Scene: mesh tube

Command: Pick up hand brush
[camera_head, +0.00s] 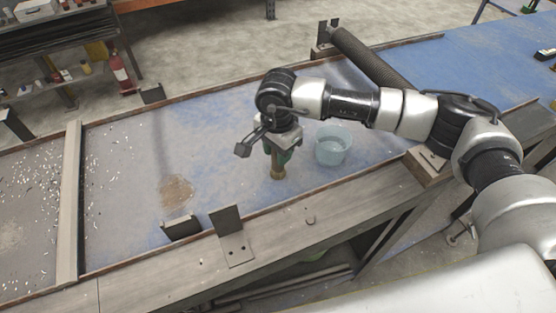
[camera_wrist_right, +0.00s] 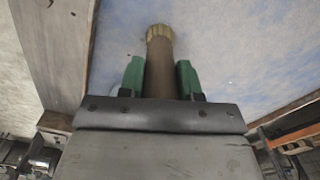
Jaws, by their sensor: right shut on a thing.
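The hand brush (camera_head: 277,173) is a brown, upright, narrow thing with a pale tan end pointing down at the blue table. It also shows in the right wrist view (camera_wrist_right: 159,62), with its yellowish bristle end farthest from the gripper. My right gripper (camera_head: 270,150) has green fingers and is shut around the brush's brown part; the fingers also show on both sides of it in the right wrist view (camera_wrist_right: 160,78). The upper end of the brush is hidden by the gripper. I cannot tell whether the bristles touch the table. My left gripper is not in view.
A clear bluish container (camera_head: 332,146) stands just right of the gripper. A dark mesh tube (camera_head: 370,58) lies at the back right. A brown stain (camera_head: 176,192) marks the table on the left. A wooden divider (camera_head: 70,205) and raised metal brackets (camera_head: 230,235) border the blue surface.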

